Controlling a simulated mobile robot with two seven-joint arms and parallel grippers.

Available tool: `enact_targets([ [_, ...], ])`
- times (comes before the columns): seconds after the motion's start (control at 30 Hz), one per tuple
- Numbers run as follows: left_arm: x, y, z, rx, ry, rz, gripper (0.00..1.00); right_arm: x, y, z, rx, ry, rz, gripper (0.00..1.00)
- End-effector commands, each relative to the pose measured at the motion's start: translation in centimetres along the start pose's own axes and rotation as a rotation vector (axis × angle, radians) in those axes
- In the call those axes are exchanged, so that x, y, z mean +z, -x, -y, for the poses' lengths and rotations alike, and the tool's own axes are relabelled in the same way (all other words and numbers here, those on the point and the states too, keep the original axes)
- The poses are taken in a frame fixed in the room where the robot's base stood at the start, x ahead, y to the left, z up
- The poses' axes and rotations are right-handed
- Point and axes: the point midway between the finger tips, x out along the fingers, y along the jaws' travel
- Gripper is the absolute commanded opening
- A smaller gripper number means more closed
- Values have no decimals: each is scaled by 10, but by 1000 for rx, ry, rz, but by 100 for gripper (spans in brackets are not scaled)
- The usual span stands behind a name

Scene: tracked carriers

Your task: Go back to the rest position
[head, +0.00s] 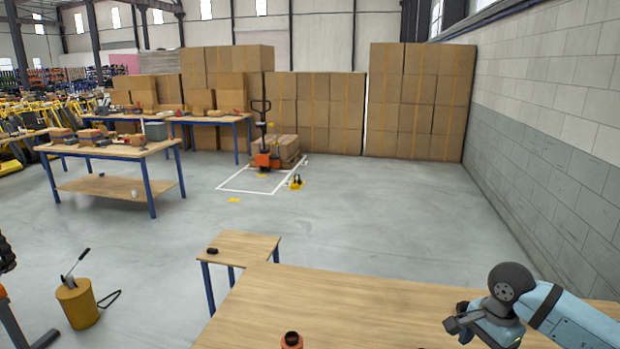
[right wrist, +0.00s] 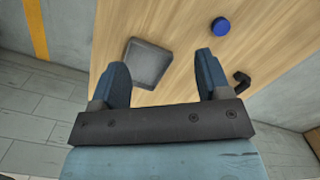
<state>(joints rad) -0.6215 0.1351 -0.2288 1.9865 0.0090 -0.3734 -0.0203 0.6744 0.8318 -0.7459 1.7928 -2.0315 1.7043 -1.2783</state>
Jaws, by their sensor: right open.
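My right gripper (head: 462,325) hangs over the right part of the wooden table (head: 330,305) in the head view. In the right wrist view the gripper (right wrist: 162,66) has its two blue fingers wide apart, with nothing held between them. Below the fingers lies a grey square tray (right wrist: 150,62) on the wooden tabletop. A blue round cap-like thing (right wrist: 220,26) and a small black item (right wrist: 242,80) lie beyond the right finger. My left gripper does not show in either view.
A tan bin (head: 77,303) stands on the floor at left. A block wall (head: 560,130) runs along the right.

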Motion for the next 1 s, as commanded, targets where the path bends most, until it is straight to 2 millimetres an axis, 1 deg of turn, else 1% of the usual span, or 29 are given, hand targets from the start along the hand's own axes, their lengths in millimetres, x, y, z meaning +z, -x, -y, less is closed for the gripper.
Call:
enact_targets([
  [0.03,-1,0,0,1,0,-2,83,26,-18,-1,-10,-12,97,70],
  [0.07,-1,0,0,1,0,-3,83,40,-25,0,-23,-28,155,70],
  [0.1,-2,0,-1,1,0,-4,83,58,-32,0,-39,-54,236,70],
  [0.17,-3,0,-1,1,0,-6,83,88,-43,0,-57,-103,371,70],
  [0.2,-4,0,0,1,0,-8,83,110,-49,-1,-66,-147,474,70],
  [0.23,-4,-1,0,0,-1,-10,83,128,-53,-1,-70,-187,559,70],
  [0.27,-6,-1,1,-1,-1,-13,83,145,-56,-2,-72,-236,653,70],
  [0.3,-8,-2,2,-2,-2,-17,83,170,-58,-4,-68,-312,784,70],
  [0.37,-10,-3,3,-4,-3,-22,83,202,-56,-5,-50,-451,994,70],
  [0.4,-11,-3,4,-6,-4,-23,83,221,-52,-6,-28,-561,1139,70],
  [0.43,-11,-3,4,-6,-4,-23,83,232,-49,-6,-4,-651,1248,70],
  [0.47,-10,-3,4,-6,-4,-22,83,241,-45,-6,23,-747,1355,70],
  [0.5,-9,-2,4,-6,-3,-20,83,249,-41,-5,66,-881,1493,70],
  [0.57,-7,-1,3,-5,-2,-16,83,253,-37,-5,148,-1099,1690,70],
  [0.6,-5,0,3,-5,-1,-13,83,252,-37,-5,213,-1252,1812,70],
  [0.67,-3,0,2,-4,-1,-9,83,244,-43,-8,326,-1496,1981,70],
  [0.7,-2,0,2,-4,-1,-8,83,236,-50,-11,411,-1666,2084,70],
  [0.77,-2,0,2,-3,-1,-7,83,222,-69,-21,553,-1935,2217,70],
  [0.8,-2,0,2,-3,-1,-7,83,213,-85,-30,-637,2055,-2221,70],
  [0.87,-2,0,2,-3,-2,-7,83,201,-114,-48,-668,1937,-1911,70],
  [0.9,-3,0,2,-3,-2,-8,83,196,-134,-64,-680,1852,-1718,70],
  [0.97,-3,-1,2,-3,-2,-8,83,192,-164,-89,-685,1725,-1460,70],
  [1.0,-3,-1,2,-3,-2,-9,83,191,-181,-105,-683,1649,-1318,70],
])
